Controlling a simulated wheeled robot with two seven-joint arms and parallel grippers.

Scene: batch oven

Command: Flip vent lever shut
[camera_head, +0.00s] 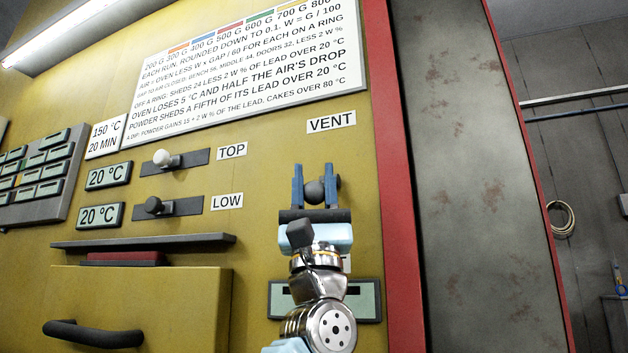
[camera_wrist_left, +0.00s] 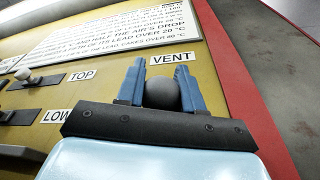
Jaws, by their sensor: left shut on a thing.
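The vent lever shows as a dark grey ball knob (camera_head: 314,192) below the VENT label (camera_head: 331,122) on the yellow oven front. My left gripper (camera_head: 314,174) reaches up from below, its two blue fingers on either side of the knob and shut on it. The left wrist view shows the same knob (camera_wrist_left: 161,95) between the blue fingers. The lever's stem and mount are hidden behind the gripper, so I cannot tell its full position. My right gripper is in neither view.
To the left are the TOP knob (camera_head: 163,158), white, and the LOW knob (camera_head: 153,205), dark, each on a slotted plate. Two displays read 20 °C. A drawer with a black handle (camera_head: 92,334) is lower left. A red edge (camera_head: 398,180) borders the panel at right.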

